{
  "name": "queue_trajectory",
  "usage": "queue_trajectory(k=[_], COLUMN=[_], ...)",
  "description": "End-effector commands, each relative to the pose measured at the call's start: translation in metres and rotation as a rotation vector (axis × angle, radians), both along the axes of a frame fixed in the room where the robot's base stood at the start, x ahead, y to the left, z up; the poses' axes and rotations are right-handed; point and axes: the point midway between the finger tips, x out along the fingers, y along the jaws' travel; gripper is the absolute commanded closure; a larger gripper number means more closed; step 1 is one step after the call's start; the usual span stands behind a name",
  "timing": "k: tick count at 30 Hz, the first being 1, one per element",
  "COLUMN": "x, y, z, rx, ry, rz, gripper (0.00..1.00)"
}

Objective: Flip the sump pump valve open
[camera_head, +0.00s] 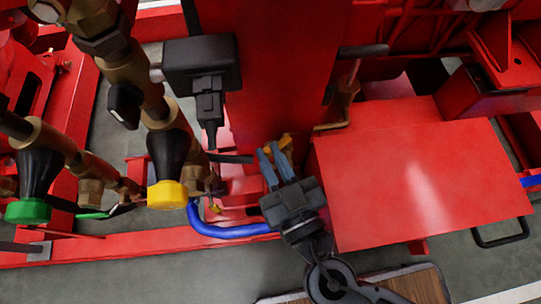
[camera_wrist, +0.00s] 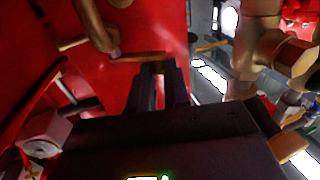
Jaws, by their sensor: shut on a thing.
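My gripper (camera_head: 272,152) reaches up to the base of the red column. Its fingers are shut on a small yellow-orange handle (camera_head: 286,141), which I take to be the sump pump valve's. In the wrist view my gripper (camera_wrist: 158,70) shows with its two dark fingertips close together at the right end of the thin yellow-brown handle (camera_wrist: 136,57). The handle's left end meets a brass pipe fitting (camera_wrist: 96,25). The fingertips hide the held part, and the valve body is hard to make out in the head view.
A red box-shaped cover (camera_head: 425,185) stands close to the right of my gripper. A blue hose (camera_head: 228,231) runs to its left. Brass pipes with a yellow-capped valve (camera_head: 167,193) and a green-capped valve (camera_head: 28,210) are farther left. Grey floor (camera_head: 150,285) is clear at the lower left.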

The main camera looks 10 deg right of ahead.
Motion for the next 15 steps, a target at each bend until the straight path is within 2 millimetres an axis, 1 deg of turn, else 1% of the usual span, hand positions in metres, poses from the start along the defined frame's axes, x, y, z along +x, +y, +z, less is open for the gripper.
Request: queue_trajectory(k=[7,8,15], x=[-0.0001,-0.0001,0.0001], y=[0.0001,0.0001,0.0001], z=[0.0001,0.0001,0.0001], rx=[0.0,0.0,0.001], ry=[0.0,0.0,0.0], rz=[0.0,0.0,-0.001], gripper=[1.0,0.82,0.59])
